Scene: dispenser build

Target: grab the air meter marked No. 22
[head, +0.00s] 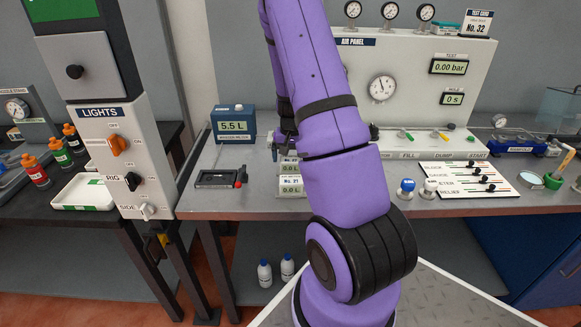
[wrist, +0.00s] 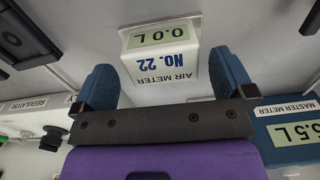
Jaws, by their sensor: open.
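The air meter marked No. 22 (wrist: 165,62) is a white block with blue lettering and a green 0.0 L readout. It shows upside down in the wrist view. My gripper (wrist: 168,85) is open, with one blue finger at each side of the block. Gaps show between the fingers and the block, and I cannot tell how deep the fingers reach. In the head view my gripper (head: 284,142) is partly hidden by my purple arm.
The blue master meter (head: 233,124), reading 5.5 L, stands to the left; it also shows in the wrist view (wrist: 290,131). A black tray (head: 219,179) lies before it. The air panel (head: 420,85) rises behind. Blue and white knobs (head: 407,186) are at the right.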

